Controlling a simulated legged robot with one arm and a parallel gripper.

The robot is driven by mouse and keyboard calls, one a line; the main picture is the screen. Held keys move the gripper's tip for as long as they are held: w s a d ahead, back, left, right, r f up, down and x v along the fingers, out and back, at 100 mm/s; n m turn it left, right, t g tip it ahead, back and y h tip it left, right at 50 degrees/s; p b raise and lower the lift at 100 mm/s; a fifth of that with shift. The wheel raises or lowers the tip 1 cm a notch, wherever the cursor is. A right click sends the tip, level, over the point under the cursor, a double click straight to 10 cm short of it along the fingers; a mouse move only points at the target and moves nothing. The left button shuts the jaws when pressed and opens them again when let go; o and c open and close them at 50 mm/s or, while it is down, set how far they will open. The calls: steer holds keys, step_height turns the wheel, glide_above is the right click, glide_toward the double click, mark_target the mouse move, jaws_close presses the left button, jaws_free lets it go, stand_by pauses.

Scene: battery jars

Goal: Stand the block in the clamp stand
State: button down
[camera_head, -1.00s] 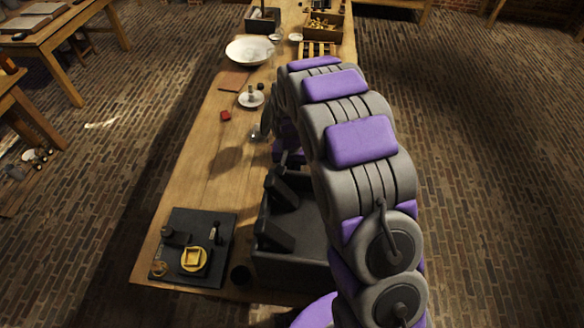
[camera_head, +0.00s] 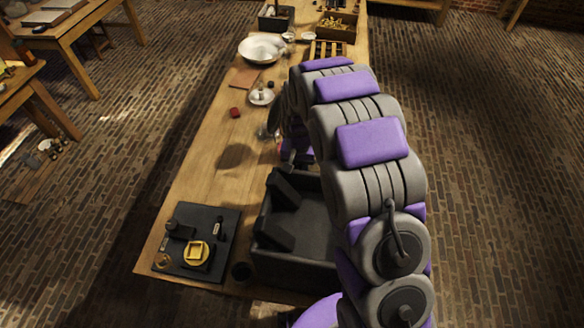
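My gripper is mostly hidden behind my grey and purple arm; a purple part near its end (camera_head: 298,153) shows above the table, left of the arm. Its fingers cannot be made out, nor whether they hold anything. I cannot single out the block for certain; a small red piece (camera_head: 235,113) lies on the table. The clamp stand is not clearly identifiable either. A dark board (camera_head: 190,267) at the near left end carries a yellow square frame (camera_head: 198,253) and small dark fittings. A dark open box (camera_head: 300,264) with slanted dark pieces stands right of it, partly behind my arm.
Farther back are a white dish with an upright piece (camera_head: 261,97), a large white bowl (camera_head: 260,50), a slatted wooden rack (camera_head: 327,50) and a filled crate (camera_head: 338,27).

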steer(key=shift+d, duration=0.7)
steer(key=shift+s+a+f, duration=0.1)
steer(key=shift+a+f, duration=0.15)
steer(key=shift+a, duration=0.3)
steer(key=shift+s+a+f, duration=0.1)
steer(key=shift+a+f, duration=0.15)
steer(key=shift+a, duration=0.3)
steer(key=shift+s+a+f, duration=0.2)
steer(key=shift+a+f, duration=0.1)
steer(key=shift+f, duration=0.15)
